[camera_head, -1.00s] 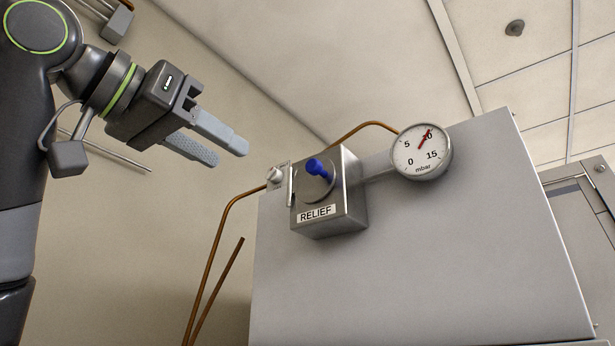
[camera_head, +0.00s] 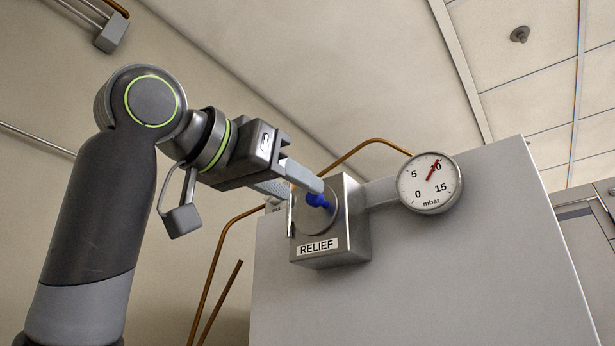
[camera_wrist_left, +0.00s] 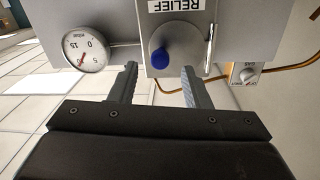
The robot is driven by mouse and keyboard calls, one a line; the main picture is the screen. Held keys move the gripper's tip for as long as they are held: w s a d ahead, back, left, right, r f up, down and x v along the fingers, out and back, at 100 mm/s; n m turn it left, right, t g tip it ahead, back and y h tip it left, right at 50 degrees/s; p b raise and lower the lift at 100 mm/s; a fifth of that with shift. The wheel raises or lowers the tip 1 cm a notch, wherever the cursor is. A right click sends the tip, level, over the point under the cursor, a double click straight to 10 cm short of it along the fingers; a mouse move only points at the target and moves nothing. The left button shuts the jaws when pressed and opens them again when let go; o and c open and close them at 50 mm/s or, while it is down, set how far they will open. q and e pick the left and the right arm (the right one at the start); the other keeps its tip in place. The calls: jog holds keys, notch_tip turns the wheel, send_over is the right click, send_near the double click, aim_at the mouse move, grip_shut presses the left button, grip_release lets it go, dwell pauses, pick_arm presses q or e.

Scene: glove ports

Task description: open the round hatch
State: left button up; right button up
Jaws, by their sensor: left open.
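I cannot make out a round hatch in these frames. A metal box labelled RELIEF (camera_head: 345,250) on the grey cabinet (camera_head: 440,270) carries a round disc with a blue knob (camera_head: 319,201). My left gripper (camera_head: 306,190) is open at the knob, its fingers partly covering the disc. In the left wrist view the blue knob (camera_wrist_left: 160,56) lies between the lines of the two fingertips (camera_wrist_left: 159,70), slightly beyond them. I cannot tell whether a finger touches it. My right gripper is not in view.
A round mbar gauge (camera_head: 430,183) sits right of the box, its red needle near 10. A small fitting with a knob (camera_wrist_left: 246,75) is beside the box. Copper pipes (camera_head: 222,265) run left of the cabinet. Open wall is behind my arm.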

aim_at(311, 196)
pick_arm(q)
jog(key=shift+p+x, duration=0.55)
jog(key=shift+x, duration=1.35)
grip_shut()
